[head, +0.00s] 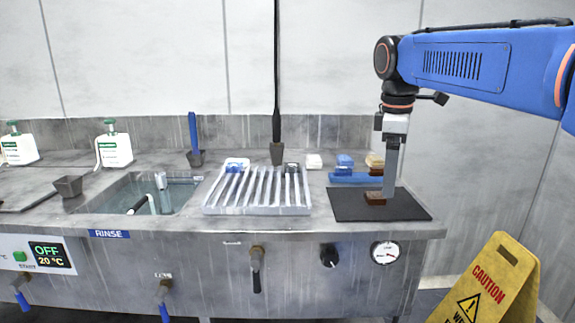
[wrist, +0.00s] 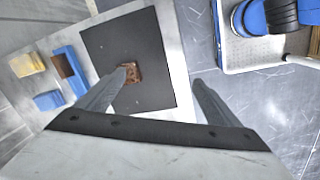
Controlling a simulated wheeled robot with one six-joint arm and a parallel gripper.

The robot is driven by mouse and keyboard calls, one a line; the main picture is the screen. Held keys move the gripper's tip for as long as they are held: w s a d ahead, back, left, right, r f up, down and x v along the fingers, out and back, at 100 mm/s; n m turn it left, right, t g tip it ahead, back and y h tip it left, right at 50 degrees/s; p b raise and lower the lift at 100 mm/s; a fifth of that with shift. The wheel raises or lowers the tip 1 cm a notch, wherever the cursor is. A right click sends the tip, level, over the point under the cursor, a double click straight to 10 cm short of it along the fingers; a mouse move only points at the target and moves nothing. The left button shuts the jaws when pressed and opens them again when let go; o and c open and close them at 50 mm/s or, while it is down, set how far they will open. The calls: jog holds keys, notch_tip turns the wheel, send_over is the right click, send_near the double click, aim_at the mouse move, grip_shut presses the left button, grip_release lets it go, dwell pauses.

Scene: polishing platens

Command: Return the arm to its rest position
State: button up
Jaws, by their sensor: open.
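My arm reaches in from the right in the head view and bends down over the right end of the bench. My gripper (head: 388,190) points down above the dark mat (head: 410,206). In the wrist view my gripper (wrist: 164,77) has its two fingers spread, with nothing between them. A small brown block (head: 375,198) lies on the mat beside the fingertips. In the wrist view the brown block (wrist: 134,74) shows by the left fingertip, which partly overlaps it. I cannot tell whether they touch.
A slotted rack (head: 257,211) stands to the left, then a rinse basin (head: 180,195). A yellow caution sign (head: 490,282) stands at front right.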

jog(key=s+d+f+m+t, duration=0.1)
jog(key=s+d+f+m, duration=0.1)
jog(key=s+f+m, duration=0.4)
jog(key=s+d+f+m+t, duration=0.2)
jog(key=s+f+m, duration=0.5)
jog(key=s+f, duration=1)
jog(key=shift+s+d+f+t+y, duration=0.2)
jog(key=shift+s+d+t+y, duration=0.1)
jog(key=shift+s+d+y, duration=0.25)
